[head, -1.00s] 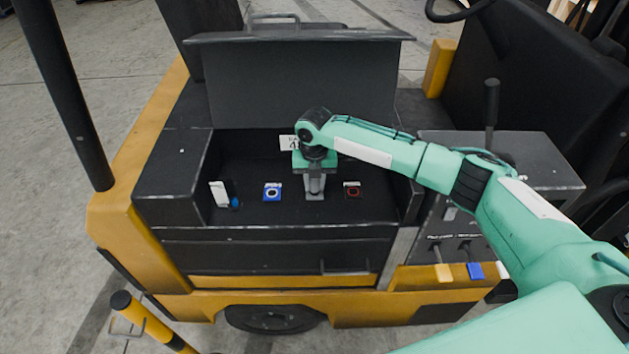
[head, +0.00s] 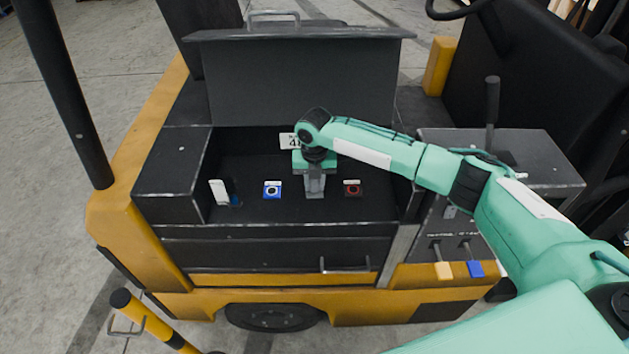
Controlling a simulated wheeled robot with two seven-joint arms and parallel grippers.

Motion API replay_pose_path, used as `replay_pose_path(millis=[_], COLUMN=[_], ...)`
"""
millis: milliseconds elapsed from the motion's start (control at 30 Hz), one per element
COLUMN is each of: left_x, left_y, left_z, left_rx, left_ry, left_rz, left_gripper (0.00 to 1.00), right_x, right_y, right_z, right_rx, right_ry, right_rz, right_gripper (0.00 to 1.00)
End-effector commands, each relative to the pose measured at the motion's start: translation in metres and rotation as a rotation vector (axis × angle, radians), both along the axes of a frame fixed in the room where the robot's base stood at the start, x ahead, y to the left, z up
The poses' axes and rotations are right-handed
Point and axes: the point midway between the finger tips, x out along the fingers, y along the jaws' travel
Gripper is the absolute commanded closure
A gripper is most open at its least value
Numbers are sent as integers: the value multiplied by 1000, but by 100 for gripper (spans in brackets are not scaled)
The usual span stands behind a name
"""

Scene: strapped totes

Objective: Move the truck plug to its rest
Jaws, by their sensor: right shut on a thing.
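My right gripper (head: 314,188) reaches down into the open black compartment of the truck, between a blue-framed socket (head: 272,190) and a red socket (head: 352,188). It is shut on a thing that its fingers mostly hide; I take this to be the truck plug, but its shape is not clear. A white tag or plate (head: 218,192) with a small blue part (head: 235,200) beside it stands at the left of the compartment. I cannot tell for sure which of these is the rest. My left gripper does not show.
The black lid (head: 300,85) stands open behind the compartment. A white label (head: 289,141) is partly hidden by my right wrist. A grey console (head: 505,160) with levers is at the right. The compartment's side walls and front edge (head: 280,231) bound the space.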

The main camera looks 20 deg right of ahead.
Motion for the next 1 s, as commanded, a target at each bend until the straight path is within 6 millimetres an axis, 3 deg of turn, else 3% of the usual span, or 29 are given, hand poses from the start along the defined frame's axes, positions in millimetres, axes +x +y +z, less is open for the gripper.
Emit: replay_pose_path(millis=[100, 133, 233, 267, 667, 767, 1000], left_x=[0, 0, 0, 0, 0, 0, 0], left_y=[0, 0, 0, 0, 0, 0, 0], left_z=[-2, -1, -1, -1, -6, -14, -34], left_rx=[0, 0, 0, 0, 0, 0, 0], left_ry=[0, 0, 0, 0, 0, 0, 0], left_rz=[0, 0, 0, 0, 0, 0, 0], left_gripper=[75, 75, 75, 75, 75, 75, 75], right_x=[0, 0, 0, 0, 1, 1, 1], right_y=[0, 0, 0, 0, 0, 0, 0], right_z=[-3, -3, -2, -2, 6, 21, 76], right_rx=[0, 0, 0, 0, 1, 2, 1], right_ry=[0, 0, 0, 0, -2, -4, -4], right_rz=[0, 0, 0, 0, 0, 1, 1], right_gripper=[100, 70, 50, 48, 48, 48, 48])
